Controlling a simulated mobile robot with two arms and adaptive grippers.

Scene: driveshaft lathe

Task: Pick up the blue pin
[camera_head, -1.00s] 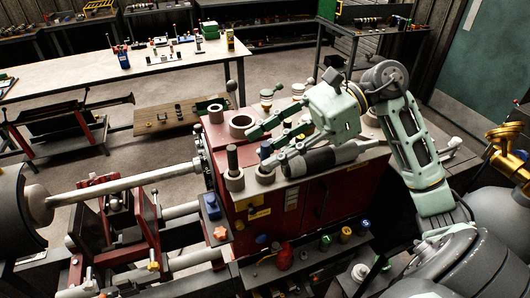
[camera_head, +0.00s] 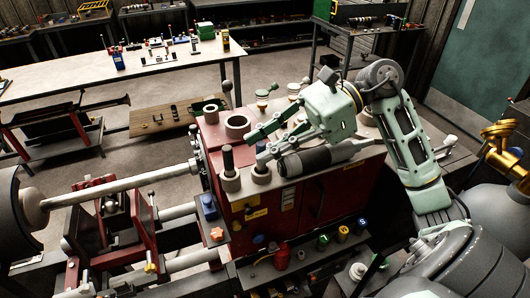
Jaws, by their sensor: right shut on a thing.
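The blue pin (camera_head: 260,148) is a small dark upright cylinder above a pale round holder (camera_head: 260,174) on top of the red machine cabinet. My right gripper (camera_head: 257,148) reaches in from the right, with its green fingers closed around the pin. The fingers partly hide the pin, and I cannot tell whether its lower end is still in the holder. My left gripper is not in view.
A dark cylinder (camera_head: 304,161) lies beneath my right gripper. The lathe shaft (camera_head: 118,188) runs to the left.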

